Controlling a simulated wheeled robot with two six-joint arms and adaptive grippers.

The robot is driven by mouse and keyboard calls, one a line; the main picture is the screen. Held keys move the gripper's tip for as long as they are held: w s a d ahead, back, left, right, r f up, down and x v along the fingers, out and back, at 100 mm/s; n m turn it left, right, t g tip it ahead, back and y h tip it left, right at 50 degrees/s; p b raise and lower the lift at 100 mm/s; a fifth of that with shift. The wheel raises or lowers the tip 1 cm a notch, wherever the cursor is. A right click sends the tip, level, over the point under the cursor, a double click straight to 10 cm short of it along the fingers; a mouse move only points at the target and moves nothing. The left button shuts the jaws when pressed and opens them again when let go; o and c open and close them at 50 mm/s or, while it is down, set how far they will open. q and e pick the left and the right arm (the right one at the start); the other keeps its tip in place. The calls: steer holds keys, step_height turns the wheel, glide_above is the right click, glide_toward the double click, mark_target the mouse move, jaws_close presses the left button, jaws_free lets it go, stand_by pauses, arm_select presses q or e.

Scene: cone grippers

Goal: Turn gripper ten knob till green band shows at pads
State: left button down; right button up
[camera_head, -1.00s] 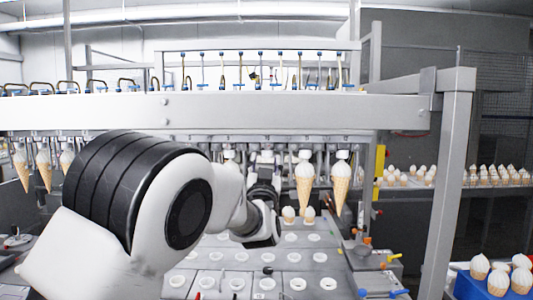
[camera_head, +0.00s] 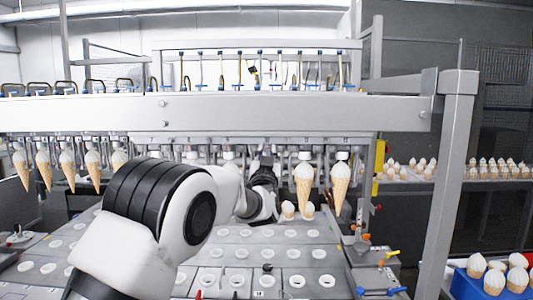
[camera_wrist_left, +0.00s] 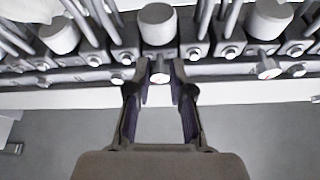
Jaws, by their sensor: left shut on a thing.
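My left gripper (camera_wrist_left: 161,80) points up at a row of cone grippers under the machine's beam. Its two dark fingers stand either side of a small round metal knob (camera_wrist_left: 160,79) with a red mark on its face, and are shut on it. A white cylinder (camera_wrist_left: 158,25) sits just above this knob. No green band can be made out. In the head view my left arm reaches under the beam, and its fingertips are hidden among the grippers there. My right gripper is not in view.
Cones hang from the row at left (camera_head: 67,168) and right (camera_head: 340,187). A holed tray surface (camera_head: 215,255) lies below. Neighbouring knobs (camera_wrist_left: 268,68) and tubes sit close by. A blue crate (camera_head: 465,285) of cones stands at lower right.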

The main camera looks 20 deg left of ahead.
arm_select(q)
steer(key=shift+d+f+n+y+b, duration=0.1)
steer(key=shift+f+n+y+b, duration=0.2)
steer(key=shift+n+y+b, duration=0.5)
steer(key=n, duration=0.2)
steer(key=n+y+b, duration=0.1)
steer(key=shift+r+g, duration=0.25)
steer(key=shift+g, duration=0.15)
steer(key=shift+n, duration=0.4)
steer(key=c, duration=1)
jaws_free()
steer(key=shift+r, duration=0.1)
steer(key=v, duration=0.7)
steer(key=shift+s+d, duration=0.15)
steer(key=shift+s, duration=0.15)
